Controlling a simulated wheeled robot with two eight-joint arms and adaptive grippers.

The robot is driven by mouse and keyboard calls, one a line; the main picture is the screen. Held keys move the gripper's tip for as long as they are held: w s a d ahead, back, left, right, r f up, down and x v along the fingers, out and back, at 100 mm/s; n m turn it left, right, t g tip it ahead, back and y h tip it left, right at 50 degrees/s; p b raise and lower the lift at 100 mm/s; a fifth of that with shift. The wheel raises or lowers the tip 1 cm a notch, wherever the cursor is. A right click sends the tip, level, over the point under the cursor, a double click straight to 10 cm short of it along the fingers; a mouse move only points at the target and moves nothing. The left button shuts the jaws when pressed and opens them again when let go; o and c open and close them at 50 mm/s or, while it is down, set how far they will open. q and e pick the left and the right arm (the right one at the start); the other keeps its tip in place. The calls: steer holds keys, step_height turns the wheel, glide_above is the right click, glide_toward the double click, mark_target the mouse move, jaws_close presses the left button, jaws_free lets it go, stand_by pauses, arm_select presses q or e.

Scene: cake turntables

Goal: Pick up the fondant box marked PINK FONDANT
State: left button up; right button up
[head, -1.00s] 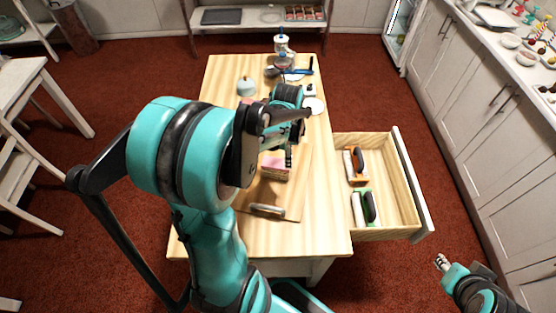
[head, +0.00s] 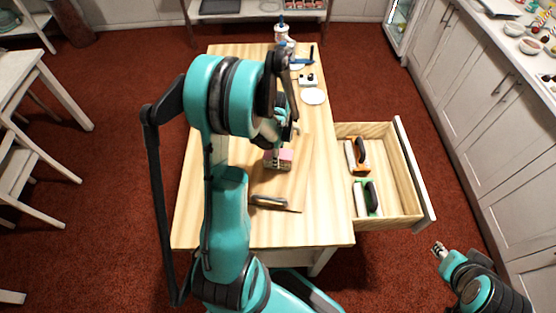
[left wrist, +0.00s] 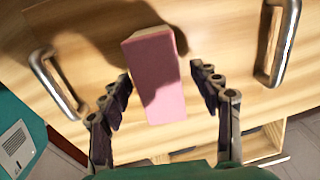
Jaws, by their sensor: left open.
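The pink-topped fondant box (head: 284,154) stands on a wooden board with metal handles (head: 262,187) on the table. Its marking cannot be read. In the left wrist view the pink box (left wrist: 155,75) lies between the two dark fingers of my left gripper (left wrist: 165,95), which is open with a gap on each side. In the head view my left gripper (head: 284,135) is over the box, partly hidden by my arm. My right gripper (head: 440,249) is at the lower right, away from the table, too small to tell whether open or shut.
An open drawer (head: 402,198) sticks out from the table's right side, holding an orange-based tool (head: 357,155) and a green-based tool (head: 368,197). A white disc (head: 314,96) and other items stand at the table's far end. The front of the table is clear.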

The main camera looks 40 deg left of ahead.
arm_select(q)
jaws_close()
steer(key=shift+r, duration=0.1)
